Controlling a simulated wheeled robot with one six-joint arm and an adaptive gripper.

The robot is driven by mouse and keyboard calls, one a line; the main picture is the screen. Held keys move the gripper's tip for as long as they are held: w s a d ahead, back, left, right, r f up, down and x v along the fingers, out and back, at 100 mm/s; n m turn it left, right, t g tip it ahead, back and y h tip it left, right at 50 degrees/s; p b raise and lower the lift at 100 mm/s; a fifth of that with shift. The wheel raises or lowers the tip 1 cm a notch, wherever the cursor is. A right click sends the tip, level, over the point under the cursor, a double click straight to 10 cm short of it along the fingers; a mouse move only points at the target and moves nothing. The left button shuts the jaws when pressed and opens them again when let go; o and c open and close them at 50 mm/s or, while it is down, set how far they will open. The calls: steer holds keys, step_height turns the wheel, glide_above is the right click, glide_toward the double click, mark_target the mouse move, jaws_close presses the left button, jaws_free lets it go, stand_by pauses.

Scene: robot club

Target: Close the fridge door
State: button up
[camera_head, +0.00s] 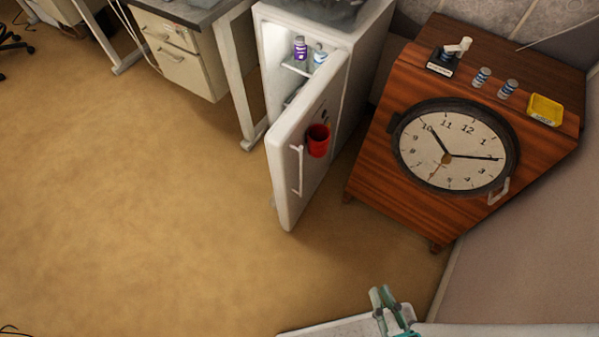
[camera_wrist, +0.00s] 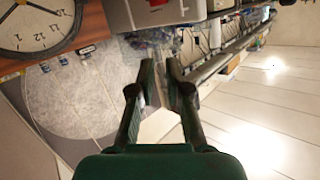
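The white fridge (camera_head: 367,62) stands at the top centre of the head view. Its door (camera_head: 288,205) is wide open and swung out toward me, and the lit inside shows. A white bar handle (camera_head: 298,170) is on the door's outer face, and a red cup-like holder (camera_head: 318,141) is on it too. My gripper (camera_head: 385,298) is at the bottom of the head view, well apart from the door. In the wrist view my gripper (camera_wrist: 160,66) has its two fingers apart with nothing between them. I cannot make out the door in the wrist view.
A brown wooden cabinet (camera_head: 375,195) with a large clock face (camera_head: 452,165) stands right of the door; small vials and a yellow tray (camera_head: 545,109) are on top. A purple bottle (camera_head: 300,48) is inside the fridge. A desk (camera_head: 180,60) stands left. The floor left of the door is clear.

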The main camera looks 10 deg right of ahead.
steer(key=w+f+m, duration=0.1)
steer(key=w+f, duration=0.1)
steer(key=w+f+m, duration=0.1)
steer(key=w+f, duration=0.1)
steer(key=w+a+f+m+t, duration=0.1)
steer(key=w+f, duration=0.1)
steer(key=shift+w+f+m+y, duration=0.25)
steer(key=shift+f+m+y, duration=0.05)
steer(key=shift+m, duration=0.1)
jaws_close()
steer(key=m+t, duration=0.2)
steer(key=m, duration=1)
glide_toward(291, 166)
steer(key=w, duration=0.6)
steer(key=shift+a+r, duration=0.15)
steer(key=shift+r, duration=0.1)
